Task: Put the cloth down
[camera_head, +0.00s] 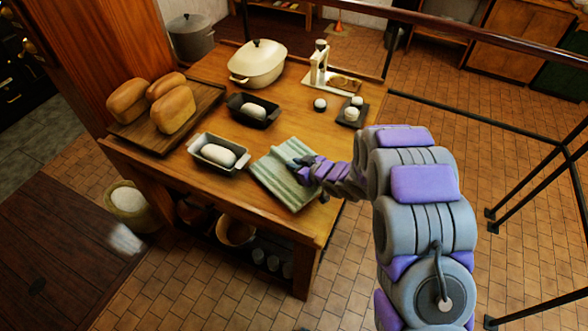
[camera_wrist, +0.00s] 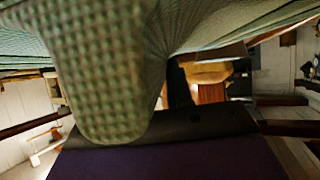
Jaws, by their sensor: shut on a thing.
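The cloth (camera_head: 280,180) is green with pale stripes and lies spread over the front right part of the wooden table (camera_head: 220,172), as seen in the head view. My gripper (camera_head: 300,167) is at the cloth's right side and is shut on it. In the wrist view the cloth (camera_wrist: 95,75) fills the top and left, with a fold hanging close to the camera. My fingertips are partly hidden by the cloth there. I cannot tell how much of the cloth rests on the table.
Left of the cloth stands a loaf tin with dough (camera_head: 220,155); another tin (camera_head: 253,109) is behind it. A board with bread loaves (camera_head: 168,105) is at the left. A cream pot (camera_head: 258,64) and a dark small board (camera_head: 352,114) stand farther back. Black railings (camera_head: 470,125) run at the right.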

